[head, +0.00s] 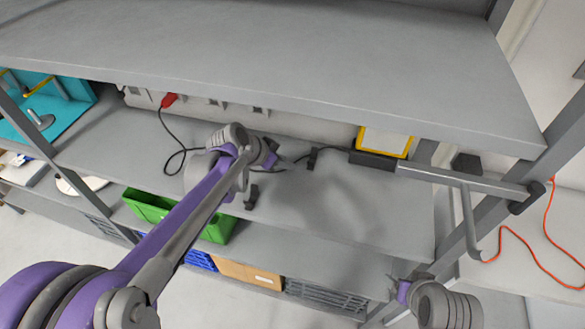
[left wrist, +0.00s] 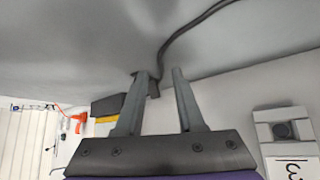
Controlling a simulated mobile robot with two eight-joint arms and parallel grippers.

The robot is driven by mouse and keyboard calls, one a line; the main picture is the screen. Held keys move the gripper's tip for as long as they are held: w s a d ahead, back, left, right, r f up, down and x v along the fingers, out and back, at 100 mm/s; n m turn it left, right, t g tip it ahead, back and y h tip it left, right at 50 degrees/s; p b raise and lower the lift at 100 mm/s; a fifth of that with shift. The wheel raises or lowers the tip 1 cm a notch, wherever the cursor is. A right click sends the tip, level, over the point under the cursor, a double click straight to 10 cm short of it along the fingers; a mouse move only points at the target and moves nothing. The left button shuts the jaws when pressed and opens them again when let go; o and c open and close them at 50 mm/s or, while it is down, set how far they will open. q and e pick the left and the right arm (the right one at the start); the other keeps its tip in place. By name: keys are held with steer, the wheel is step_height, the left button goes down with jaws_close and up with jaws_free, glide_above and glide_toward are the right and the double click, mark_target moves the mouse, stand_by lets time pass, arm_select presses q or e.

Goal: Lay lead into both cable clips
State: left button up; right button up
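The black lead (head: 171,134) runs from a red plug (head: 168,100) at the back of the shelf, loops and passes behind my left arm. It shows again to the right, near a small black clip (head: 312,158); I cannot tell whether it sits in it. Another dark clip-like piece (head: 251,197) stands near the shelf's front, below my left wrist. My left gripper (head: 283,166) is low over the shelf between them. In the left wrist view its fingers are apart (left wrist: 159,95), with the lead (left wrist: 190,29) and a dark clip (left wrist: 154,88) by the tips. My right gripper (head: 408,287) is at lower right, its fingers unclear.
A grey upper shelf (head: 270,55) overhangs the work shelf (head: 340,205). A yellow-framed panel (head: 385,141) and a black block (head: 372,160) stand to the right, by a grey bar (head: 450,177). A green bin (head: 150,207) is below. The shelf's front right is clear.

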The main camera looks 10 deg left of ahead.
arm_select(q)
steer(key=shift+x, duration=1)
arm_select(e)
steer(key=shift+s+f, duration=0.15)
steer(key=shift+f, duration=0.35)
arm_select(q)
steer(key=shift+w, duration=0.1)
steer(key=shift+w+d+f+b, duration=0.15)
steer(key=shift+f+b, duration=0.1)
steer(key=shift+b, duration=0.15)
jaws_close()
arm_select(e)
steer(key=shift+s+f, duration=0.1)
steer(key=shift+f, duration=0.05)
arm_select(q)
steer(key=shift+r, duration=0.1)
steer(key=shift+r+p, duration=1.65)
steer(key=shift+r, duration=1.35)
steer(key=shift+w, duration=0.1)
arm_select(e)
steer(key=r, duration=0.1)
steer(key=w+r, duration=0.1)
steer(key=r, duration=0.1)
steer(key=w+r, duration=0.1)
steer(key=shift+w+r, duration=0.25)
steer(key=shift+r, duration=0.05)
steer(key=shift+s, duration=0.1)
